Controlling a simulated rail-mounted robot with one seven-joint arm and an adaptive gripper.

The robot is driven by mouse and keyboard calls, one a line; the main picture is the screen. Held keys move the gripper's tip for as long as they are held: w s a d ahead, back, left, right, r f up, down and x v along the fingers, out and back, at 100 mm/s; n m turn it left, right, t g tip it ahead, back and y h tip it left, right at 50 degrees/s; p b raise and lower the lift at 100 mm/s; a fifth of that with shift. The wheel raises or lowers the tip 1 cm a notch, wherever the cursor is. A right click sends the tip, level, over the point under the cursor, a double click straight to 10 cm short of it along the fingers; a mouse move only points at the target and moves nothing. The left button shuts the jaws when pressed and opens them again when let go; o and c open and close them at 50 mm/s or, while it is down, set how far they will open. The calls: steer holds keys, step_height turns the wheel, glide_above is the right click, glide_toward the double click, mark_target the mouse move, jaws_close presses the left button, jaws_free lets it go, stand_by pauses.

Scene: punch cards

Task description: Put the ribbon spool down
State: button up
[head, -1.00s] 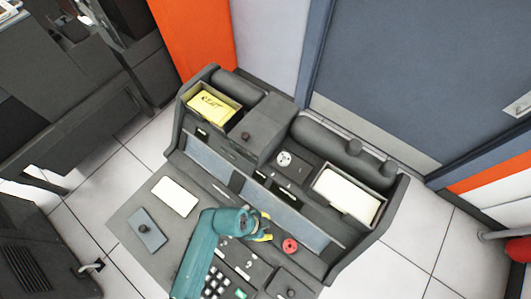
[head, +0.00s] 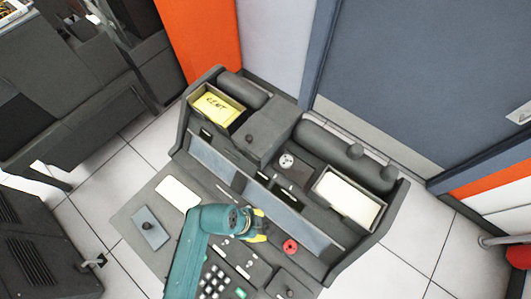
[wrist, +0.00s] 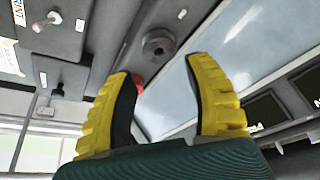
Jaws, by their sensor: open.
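A small red ribbon spool (head: 290,246) with a dark centre rests on the machine's dark desk panel, right of my gripper. My gripper (head: 262,228) is low over the panel, with its yellow fingers pointing right, apart from the spool in the head view. In the wrist view the two yellow fingers (wrist: 166,95) stand wide apart with nothing held between them. A bit of red (wrist: 138,82), likely the spool, shows beside the left finger, which hides part of it. Whether finger and spool touch cannot be told.
A grey round part with a hub (wrist: 158,44) lies beyond the fingertips. A yellow card tray (head: 217,105) and a white card tray (head: 347,197) sit on the machine's upper deck. A keypad (head: 213,283) and a white card (head: 177,194) are near my arm.

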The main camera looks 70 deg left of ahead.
steer(key=v, duration=0.5)
steer(key=shift+r+p, duration=0.2)
steer(key=shift+p, duration=0.15)
steer(key=w+a+r+t+y, duration=0.2)
steer(key=w+r+t+y, duration=0.35)
steer(key=w+r, duration=1.6)
steer(key=w+d+r+t, duration=0.3)
steer(key=d+r, duration=0.2)
steer(key=r, duration=0.2)
steer(key=w+d+r+t, duration=0.2)
steer(key=d+r, duration=0.2)
steer(key=r, duration=0.4)
steer(key=s+d+r+n+t+h, duration=0.1)
steer(key=d+r+t+h, duration=0.1)
steer(key=d+r, duration=0.6)
steer(key=s+d+r+t+h, duration=0.2)
steer(key=d+r+t, duration=0.3)
steer(key=r, duration=0.6)
steer(key=d+h, duration=0.1)
steer(key=d, duration=0.1)
steer(key=shift+s+d+r+n, duration=0.15)
steer(key=shift+s+d+n, duration=0.15)
steer(key=shift+d+n, duration=0.1)
